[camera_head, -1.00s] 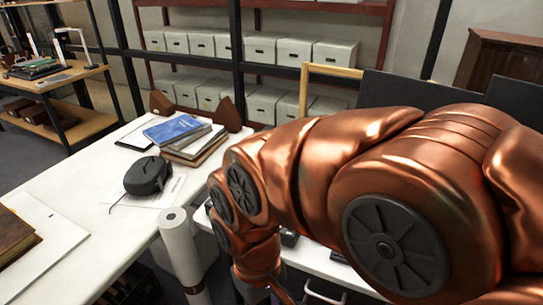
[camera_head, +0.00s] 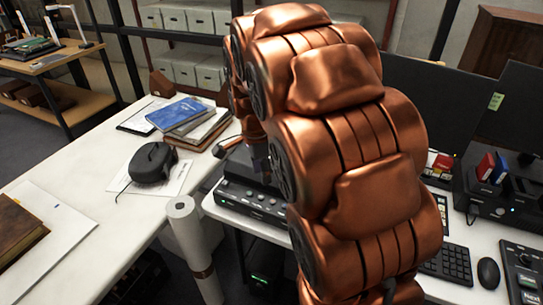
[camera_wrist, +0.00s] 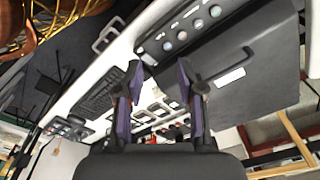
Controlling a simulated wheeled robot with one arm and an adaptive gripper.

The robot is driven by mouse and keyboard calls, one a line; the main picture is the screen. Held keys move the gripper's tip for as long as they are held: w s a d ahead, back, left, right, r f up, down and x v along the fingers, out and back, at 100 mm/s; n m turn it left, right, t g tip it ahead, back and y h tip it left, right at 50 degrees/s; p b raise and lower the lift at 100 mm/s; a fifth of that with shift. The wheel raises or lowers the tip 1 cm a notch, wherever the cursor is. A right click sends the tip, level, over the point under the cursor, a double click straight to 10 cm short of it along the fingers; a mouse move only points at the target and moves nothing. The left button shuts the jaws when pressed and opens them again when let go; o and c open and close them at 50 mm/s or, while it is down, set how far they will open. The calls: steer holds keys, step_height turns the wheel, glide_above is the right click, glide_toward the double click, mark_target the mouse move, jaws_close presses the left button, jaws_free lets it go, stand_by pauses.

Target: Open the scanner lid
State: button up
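The scanner (camera_head: 255,203) is a dark flat box with a row of buttons on its front, on the white desk left of my arm; my arm covers part of it. In the wrist view, its dark flat lid (camera_wrist: 255,60) with a pale label fills the upper right, and the lid looks shut. The round buttons lie along the scanner's front strip. My gripper (camera_wrist: 158,70) has its two purple-sided fingers apart with nothing between them. The fingertips appear close to the scanner's front strip; I cannot tell whether they touch it. In the head view, my arm mostly hides the gripper.
A black mouse-like device (camera_head: 152,163) and stacked books (camera_head: 185,118) lie on the left table. A white paper roll (camera_head: 189,240) stands between the tables. A keyboard (camera_head: 449,262), a mouse (camera_head: 488,273) and monitors (camera_head: 425,95) are on the right.

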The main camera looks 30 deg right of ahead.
mark_target(272, 162)
steer(key=w+d+f+m+t+p, duration=0.1)
steer(key=w+d+f+m, duration=0.2)
steer(key=w+d+m, duration=0.8)
steer(key=shift+n+h, duration=0.3)
steer(key=shift+w+d+f+p, duration=0.1)
steer(key=shift+w+f+p, duration=0.3)
steer(key=shift+f, duration=0.85)
steer(key=shift+w+d+f+p, duration=0.15)
steer(key=shift+f+p, duration=0.5)
steer(key=shift+f, duration=0.55)
steer(key=shift+w+d+f+p, duration=0.15)
steer(key=shift+f+p, duration=0.35)
steer(key=shift+f, duration=0.75)
jaws_close()
steer(key=shift+a, duration=0.2)
steer(key=shift+d, duration=0.1)
